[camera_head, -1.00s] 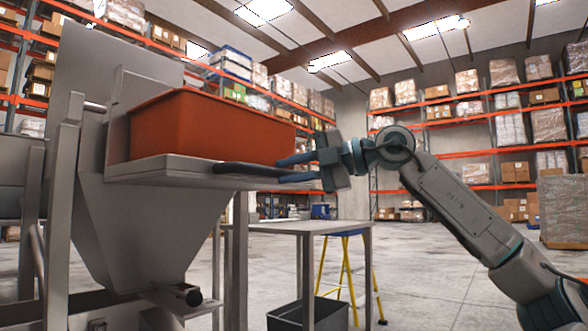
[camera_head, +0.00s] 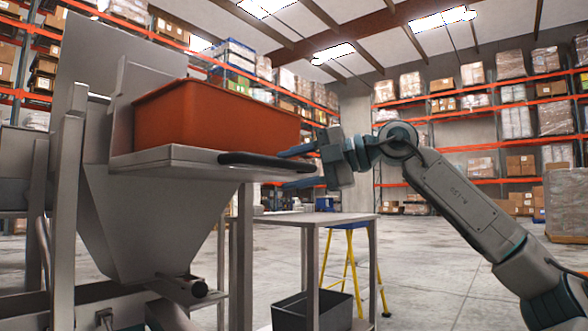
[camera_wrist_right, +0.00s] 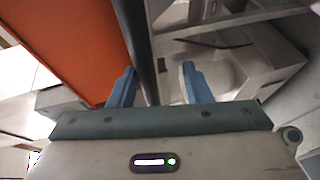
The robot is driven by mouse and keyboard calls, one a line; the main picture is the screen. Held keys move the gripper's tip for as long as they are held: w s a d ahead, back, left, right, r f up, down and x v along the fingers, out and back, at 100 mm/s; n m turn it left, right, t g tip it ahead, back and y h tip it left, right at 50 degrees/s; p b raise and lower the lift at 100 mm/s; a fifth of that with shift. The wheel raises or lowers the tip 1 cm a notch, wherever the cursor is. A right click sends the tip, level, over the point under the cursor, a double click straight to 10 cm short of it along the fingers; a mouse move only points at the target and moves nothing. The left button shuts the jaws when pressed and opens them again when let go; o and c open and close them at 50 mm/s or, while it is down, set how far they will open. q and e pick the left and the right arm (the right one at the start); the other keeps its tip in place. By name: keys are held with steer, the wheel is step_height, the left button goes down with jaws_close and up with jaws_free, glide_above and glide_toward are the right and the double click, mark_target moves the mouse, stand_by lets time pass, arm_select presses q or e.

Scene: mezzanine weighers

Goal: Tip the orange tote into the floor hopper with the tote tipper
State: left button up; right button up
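The orange tote (camera_head: 215,118) sits upright on the tipper's grey platform (camera_head: 150,158), beside the steel hopper body (camera_head: 150,225). A black handle bar (camera_head: 262,161) runs along the platform's front edge. My right gripper (camera_head: 298,167) is open at the right end of this bar, one blue finger above it and one below. In the right wrist view the fingers (camera_wrist_right: 158,72) are spread, with the dark bar (camera_wrist_right: 138,35) between them, nearer the left finger; the tote (camera_wrist_right: 75,40) fills the upper left. The tote's inside is hidden. My left gripper is not in view.
A steel table (camera_head: 330,218) stands right of the tipper, with a dark bin (camera_head: 312,312) below. A yellow stepladder (camera_head: 352,275) is behind it. The concrete floor (camera_head: 430,260) to the right is mostly clear, with loaded racks behind.

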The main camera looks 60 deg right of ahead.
steer(key=v, duration=1)
steer(key=shift+s, duration=0.35)
steer(key=shift+r, duration=0.15)
